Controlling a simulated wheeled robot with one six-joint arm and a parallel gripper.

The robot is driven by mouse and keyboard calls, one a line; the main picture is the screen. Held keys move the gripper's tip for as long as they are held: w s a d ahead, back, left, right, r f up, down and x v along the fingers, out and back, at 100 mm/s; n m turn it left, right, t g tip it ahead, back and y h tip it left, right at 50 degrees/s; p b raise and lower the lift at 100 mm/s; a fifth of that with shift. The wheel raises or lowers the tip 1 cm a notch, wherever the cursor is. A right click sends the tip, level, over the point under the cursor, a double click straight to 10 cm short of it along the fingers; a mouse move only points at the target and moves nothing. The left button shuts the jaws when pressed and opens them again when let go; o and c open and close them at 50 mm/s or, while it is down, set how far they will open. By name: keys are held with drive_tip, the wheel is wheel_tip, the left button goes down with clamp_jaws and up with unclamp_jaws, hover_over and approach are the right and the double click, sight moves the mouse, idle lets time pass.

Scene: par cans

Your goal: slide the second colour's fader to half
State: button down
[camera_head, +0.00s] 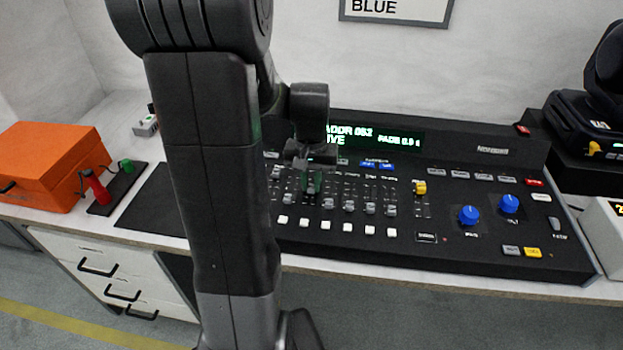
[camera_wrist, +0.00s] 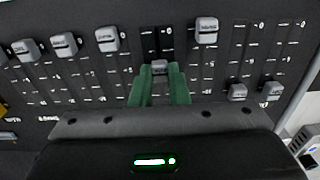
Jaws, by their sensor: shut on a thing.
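The lighting desk (camera_head: 470,255) is a black console with a row of faders and a green-lit display (camera_head: 350,137). My gripper (camera_head: 311,187) is over the left part of the fader row. In the wrist view, its green fingers (camera_wrist: 160,82) are shut on a grey fader cap (camera_wrist: 160,67), which sits partway along its slot. A neighbouring cap (camera_wrist: 205,30) and several caps on the other side stand further up the picture. Two caps (camera_wrist: 237,92) at the right stand lower. Small labels are too blurred to read, and my arm hides the desk's left end.
A yellow fader cap (camera_head: 420,187) and two blue knobs (camera_head: 469,215) are right of the grey faders. White buttons (camera_head: 348,227) line the front. An orange case (camera_head: 45,165) and a red-handled item (camera_head: 97,188) stand left. A wall sign (camera_head: 395,8) reads "BLUE".

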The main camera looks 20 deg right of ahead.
sight(311, 187)
drive_tip(key=c, duration=1.4)
unclamp_jaws()
drive_tip(key=shift+o, duration=0.2)
wheel_tip(311, 187, up, 14)
drive_tip(key=p, duration=0.1)
drive_tip(key=shift+p, duration=0.3)
drive_tip(key=shift+f, duration=0.1)
